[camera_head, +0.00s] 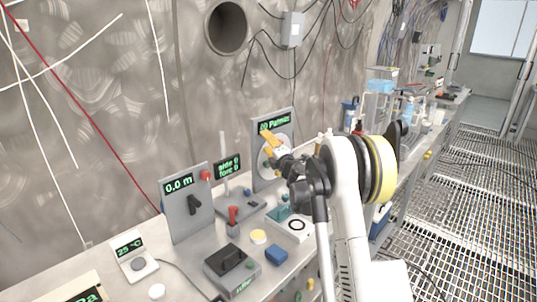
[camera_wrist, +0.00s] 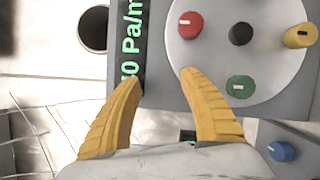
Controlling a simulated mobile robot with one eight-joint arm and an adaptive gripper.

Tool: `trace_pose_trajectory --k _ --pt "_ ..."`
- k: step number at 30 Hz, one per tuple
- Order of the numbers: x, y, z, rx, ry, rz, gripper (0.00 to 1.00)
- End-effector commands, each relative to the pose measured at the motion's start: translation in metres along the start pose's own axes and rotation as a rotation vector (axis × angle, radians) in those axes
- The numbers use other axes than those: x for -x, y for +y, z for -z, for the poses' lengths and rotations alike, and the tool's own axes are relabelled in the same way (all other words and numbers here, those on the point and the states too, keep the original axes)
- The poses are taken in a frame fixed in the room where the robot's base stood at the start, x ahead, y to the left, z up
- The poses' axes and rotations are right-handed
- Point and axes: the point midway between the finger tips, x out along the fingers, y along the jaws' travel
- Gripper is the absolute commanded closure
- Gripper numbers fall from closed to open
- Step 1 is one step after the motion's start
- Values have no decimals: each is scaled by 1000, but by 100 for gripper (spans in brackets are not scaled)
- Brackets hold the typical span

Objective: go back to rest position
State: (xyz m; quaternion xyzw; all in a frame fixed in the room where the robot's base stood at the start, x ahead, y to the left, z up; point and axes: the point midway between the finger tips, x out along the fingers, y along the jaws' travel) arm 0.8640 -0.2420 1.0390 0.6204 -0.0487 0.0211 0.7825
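My gripper (camera_head: 268,141) is at the end of my raised white and black arm, in front of a grey upright panel (camera_head: 284,116) with a green "Pa/m" readout. In the wrist view my gripper (camera_wrist: 160,75) shows two yellow fingers set wide apart, with nothing between them. Behind the fingers is the panel with a pale round disc (camera_wrist: 275,50). The disc bears a red knob (camera_wrist: 190,25), a black knob (camera_wrist: 241,34), a yellow knob (camera_wrist: 300,36) and a green knob (camera_wrist: 241,86). In the head view my arm and gripper hide part of the disc.
Clear containers (camera_head: 378,105) stand further back. Grated floor (camera_head: 470,200) lies open at the right.

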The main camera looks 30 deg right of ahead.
Motion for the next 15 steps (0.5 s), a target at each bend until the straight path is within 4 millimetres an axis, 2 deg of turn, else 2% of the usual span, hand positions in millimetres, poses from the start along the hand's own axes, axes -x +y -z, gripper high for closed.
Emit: trace_pose_trajectory --k 15 --pt "0 1 -4 4 -6 3 50"
